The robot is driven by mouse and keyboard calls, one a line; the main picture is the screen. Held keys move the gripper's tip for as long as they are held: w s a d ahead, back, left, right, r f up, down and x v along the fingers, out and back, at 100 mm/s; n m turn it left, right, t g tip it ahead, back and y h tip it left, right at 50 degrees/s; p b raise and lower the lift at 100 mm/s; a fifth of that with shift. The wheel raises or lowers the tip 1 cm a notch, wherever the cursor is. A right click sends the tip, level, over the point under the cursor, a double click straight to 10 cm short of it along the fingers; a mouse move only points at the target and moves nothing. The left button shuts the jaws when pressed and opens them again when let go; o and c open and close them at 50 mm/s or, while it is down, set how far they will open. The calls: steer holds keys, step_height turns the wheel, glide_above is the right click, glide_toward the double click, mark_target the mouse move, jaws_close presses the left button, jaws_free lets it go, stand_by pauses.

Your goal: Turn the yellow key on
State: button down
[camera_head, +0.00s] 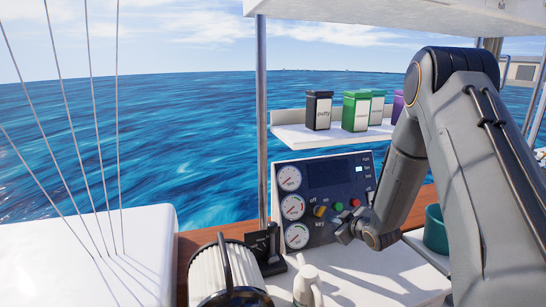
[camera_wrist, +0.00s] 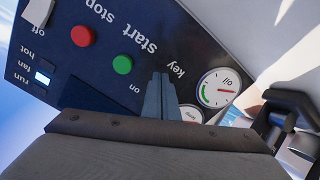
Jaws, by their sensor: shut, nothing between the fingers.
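The small yellow key (camera_head: 320,211) sits on the dark blue engine panel (camera_head: 330,172), between the "off" and "on" labels and above the word "key". It is too small to tell its exact angle. In the wrist view the picture is upside down and the key does not show; my gripper covers the area near "on" and "key". My gripper (camera_head: 345,230) is shut and empty, low and right of the key in the head view. Its closed fingers also show in the wrist view (camera_wrist: 158,95), beside the word "key". I cannot tell whether they touch the panel.
A green button (camera_head: 339,206) and red button (camera_head: 355,203) are right of the key. Several round gauges (camera_head: 294,206) line the panel's left side. A shelf (camera_head: 300,135) with tins is above.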

steer(key=shift+a+r, duration=0.45)
stand_by(1.0)
steer(key=shift+s+a+f+b, duration=0.1)
steer(key=shift+a+f+b, duration=0.05)
steer(key=shift+a+b, duration=0.15)
stand_by(0.8)
steer(key=shift+d+f, duration=0.1)
steer(key=p+v, duration=0.2)
steer(key=v, duration=0.4)
steer(key=shift+d+f+p, duration=0.15)
steer(key=shift+f+p, duration=0.05)
steer(key=shift+p, duration=0.1)
steer(key=shift+s, duration=0.1)
stand_by(0.4)
steer(key=w+f+b, duration=0.2)
steer(key=w+b, duration=0.1)
steer(key=w, duration=0.2)
steer(key=shift+w+a+f+b, duration=0.25)
steer(key=shift+w+a+b, duration=0.05)
steer(key=shift+a, duration=0.1)
steer(key=shift+a+r, duration=0.4)
steer(key=shift+r, duration=0.05)
stand_by(1.4)
